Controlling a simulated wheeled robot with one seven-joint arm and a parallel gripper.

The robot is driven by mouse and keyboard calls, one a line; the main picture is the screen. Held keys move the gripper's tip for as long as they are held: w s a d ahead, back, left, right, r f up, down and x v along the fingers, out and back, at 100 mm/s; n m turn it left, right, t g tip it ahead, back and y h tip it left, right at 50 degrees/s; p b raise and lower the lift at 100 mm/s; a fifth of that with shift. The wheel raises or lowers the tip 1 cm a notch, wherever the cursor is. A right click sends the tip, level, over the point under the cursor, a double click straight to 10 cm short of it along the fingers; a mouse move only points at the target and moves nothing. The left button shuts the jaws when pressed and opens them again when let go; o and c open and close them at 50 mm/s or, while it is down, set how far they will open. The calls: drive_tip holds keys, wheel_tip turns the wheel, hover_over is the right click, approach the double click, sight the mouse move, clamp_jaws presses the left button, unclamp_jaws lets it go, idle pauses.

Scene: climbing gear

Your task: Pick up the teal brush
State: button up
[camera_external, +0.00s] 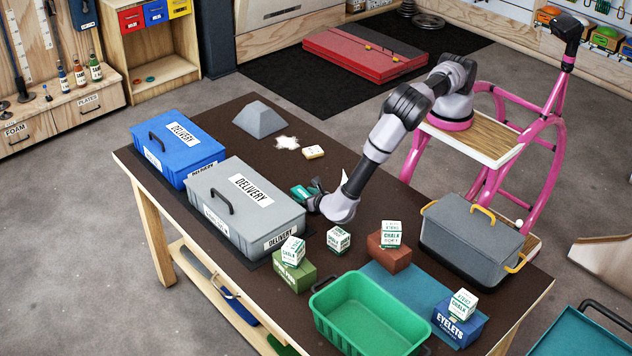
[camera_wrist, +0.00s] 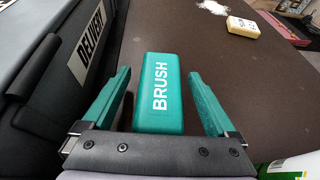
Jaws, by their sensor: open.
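The teal brush (camera_wrist: 158,95) is a block with the white word "BRUSH" on top. In the wrist view it lies on the dark tabletop between the two teal fingers of my gripper (camera_wrist: 158,100), with a gap on each side. My gripper is open and low around the brush. In the external view my gripper (camera_external: 312,197) is beside the grey delivery box, and a bit of teal (camera_external: 300,192) shows there; I cannot tell there whether it is the brush or a finger.
The grey delivery box (camera_external: 225,211) stands close on the left, with a blue box (camera_external: 178,145) behind it. Chalk boxes (camera_external: 338,240) and a green bin (camera_external: 350,285) are in front. A grey wedge (camera_external: 260,119) and a yellowish block (camera_external: 313,152) lie behind.

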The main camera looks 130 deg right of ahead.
clamp_jaws()
drive_tip(key=shift+r, duration=0.1)
